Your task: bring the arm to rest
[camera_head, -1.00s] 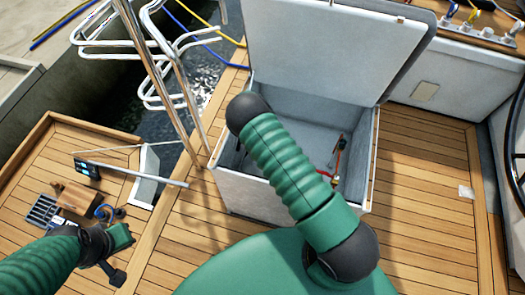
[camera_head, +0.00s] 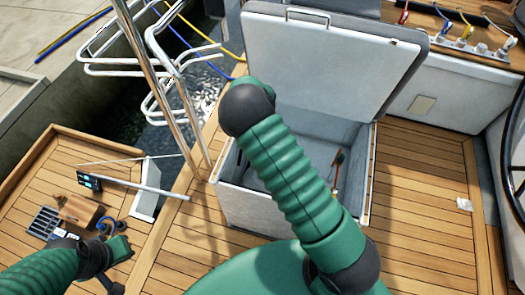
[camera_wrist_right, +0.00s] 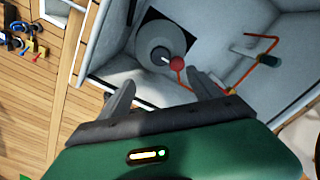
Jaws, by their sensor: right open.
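My right arm crosses the middle of the head view, with its black elbow (camera_head: 247,108) in front of the open locker (camera_head: 265,205). Its forearm and gripper are hidden there. In the right wrist view my right gripper (camera_wrist_right: 161,92) has its two fingers spread apart with nothing between them. It points toward the locker's inside, where a round grey fitting with a red knob (camera_wrist_right: 177,63) and an orange-red pipe (camera_wrist_right: 240,75) show.
The locker lid (camera_head: 318,70) stands raised at the back. A steel rail (camera_head: 160,85) rises left of the locker. A wooden block (camera_head: 80,210) and small gear lie on the left deck. A steering wheel (camera_head: 515,150) is at the right edge. Deck right of the locker is mostly clear.

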